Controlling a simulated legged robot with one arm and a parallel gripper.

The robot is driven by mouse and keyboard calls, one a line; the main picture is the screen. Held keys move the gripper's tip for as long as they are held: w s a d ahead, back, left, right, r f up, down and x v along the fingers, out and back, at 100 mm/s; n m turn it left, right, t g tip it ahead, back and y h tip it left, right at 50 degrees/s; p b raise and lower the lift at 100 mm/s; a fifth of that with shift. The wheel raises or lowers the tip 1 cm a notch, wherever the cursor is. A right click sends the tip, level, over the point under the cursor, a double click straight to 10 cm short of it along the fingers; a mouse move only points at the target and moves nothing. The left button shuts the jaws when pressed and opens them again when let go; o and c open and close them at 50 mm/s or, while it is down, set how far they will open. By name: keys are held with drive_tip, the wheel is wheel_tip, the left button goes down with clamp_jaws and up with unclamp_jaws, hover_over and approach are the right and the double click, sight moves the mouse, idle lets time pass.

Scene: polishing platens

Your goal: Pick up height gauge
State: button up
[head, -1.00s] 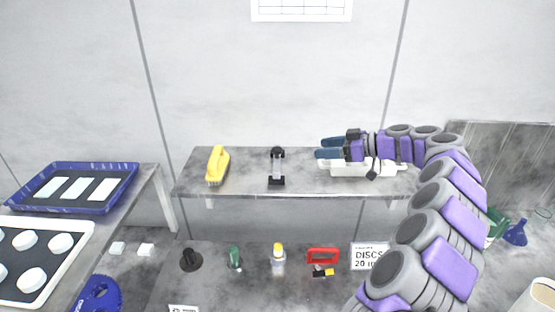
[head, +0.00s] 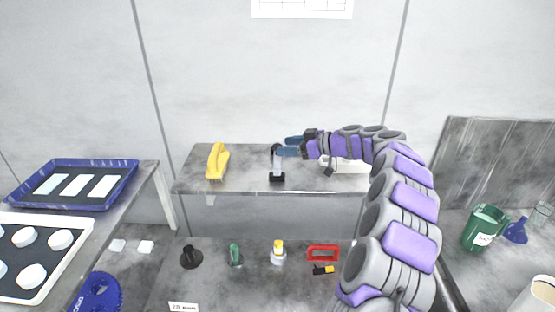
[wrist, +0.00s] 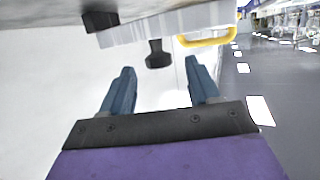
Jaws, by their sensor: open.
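The height gauge appears to be the small upright stand (head: 277,171) on the wall shelf, with a black base, grey column and dark top. My gripper (head: 286,147) is at the level of its top, coming from the right, with its blue fingers pointing left. The fingers partly overlap the top in the head view, so contact cannot be told. In the wrist view my gripper (wrist: 160,80) is open, with nothing clamped. A dark knob-like piece (wrist: 158,56) shows ahead between the fingertips, probably the gauge's top.
A white object (head: 350,166) sits to the right, partly behind my arm. A lower bench holds a red-framed item (head: 323,253) and bottles.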

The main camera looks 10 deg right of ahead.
sight(277, 145)
drive_tip(key=x, duration=0.4)
drive_tip(key=shift+w+d+f, duration=0.1)
drive_tip(key=shift+w+d, duration=0.05)
drive_tip(key=shift+d, duration=0.05)
drive_tip(key=shift+w+a, duration=0.1)
drive_tip(key=shift+a, duration=0.2)
clamp_jaws()
